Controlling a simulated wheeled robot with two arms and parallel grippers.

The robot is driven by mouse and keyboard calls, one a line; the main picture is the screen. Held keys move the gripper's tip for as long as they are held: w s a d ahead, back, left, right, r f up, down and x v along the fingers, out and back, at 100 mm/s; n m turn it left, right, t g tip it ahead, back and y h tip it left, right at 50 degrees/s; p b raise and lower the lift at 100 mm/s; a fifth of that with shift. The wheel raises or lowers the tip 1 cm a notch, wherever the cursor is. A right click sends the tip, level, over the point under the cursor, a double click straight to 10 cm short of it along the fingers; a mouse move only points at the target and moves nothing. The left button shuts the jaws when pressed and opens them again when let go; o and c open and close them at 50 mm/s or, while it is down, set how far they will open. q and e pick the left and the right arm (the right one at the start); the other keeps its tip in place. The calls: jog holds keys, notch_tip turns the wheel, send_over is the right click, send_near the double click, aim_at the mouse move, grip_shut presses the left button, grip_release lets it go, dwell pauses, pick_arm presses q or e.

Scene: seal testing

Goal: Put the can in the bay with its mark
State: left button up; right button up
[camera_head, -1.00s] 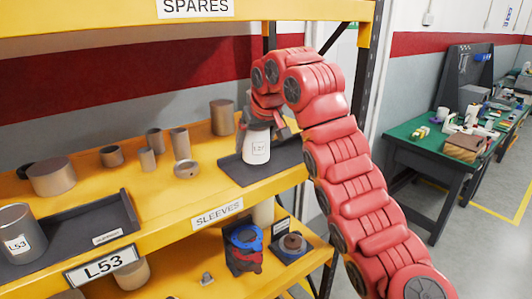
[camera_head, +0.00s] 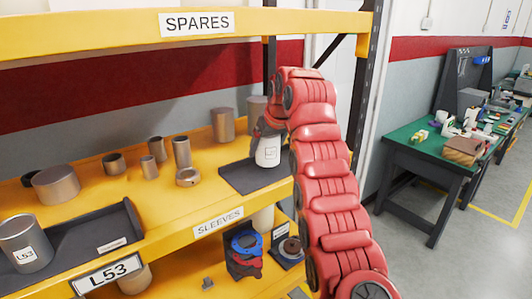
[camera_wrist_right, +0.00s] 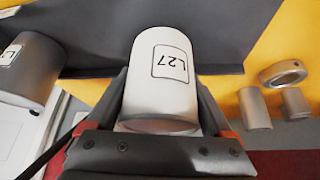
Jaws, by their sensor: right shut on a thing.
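A white can (camera_head: 267,152) marked L27 is held over the dark mat (camera_head: 240,178) at the right end of the yellow shelf. I cannot tell whether its base touches the mat. My right gripper (camera_head: 268,130) is shut on the can. In the right wrist view the can (camera_wrist_right: 165,75) sits between the two fingers of the gripper (camera_wrist_right: 162,115), its label facing the camera. A grey can (camera_head: 25,245) labelled L53 stands in a dark bay tray (camera_head: 128,225) at the left, above an L53 sign (camera_head: 107,272). My left gripper is not in view.
Several bare metal cylinders and a ring (camera_head: 188,177) stand between the tray and the mat. A grey cylinder (camera_head: 223,125) stands behind the mat. Below are a SLEEVES sign (camera_head: 219,223) and a blue-topped part (camera_head: 246,243). A black rack post (camera_head: 362,100) rises at the right.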

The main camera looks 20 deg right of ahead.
jog(key=shift+w+f+p, duration=0.15)
jog(key=shift+f+p, duration=0.45)
jog(key=shift+f, duration=0.2)
jog(key=shift+d+f, duration=0.1)
jog(key=shift+f, duration=0.15)
jog(key=shift+f, duration=0.15)
jog(key=o, duration=1.3)
jog(key=shift+o, duration=0.9)
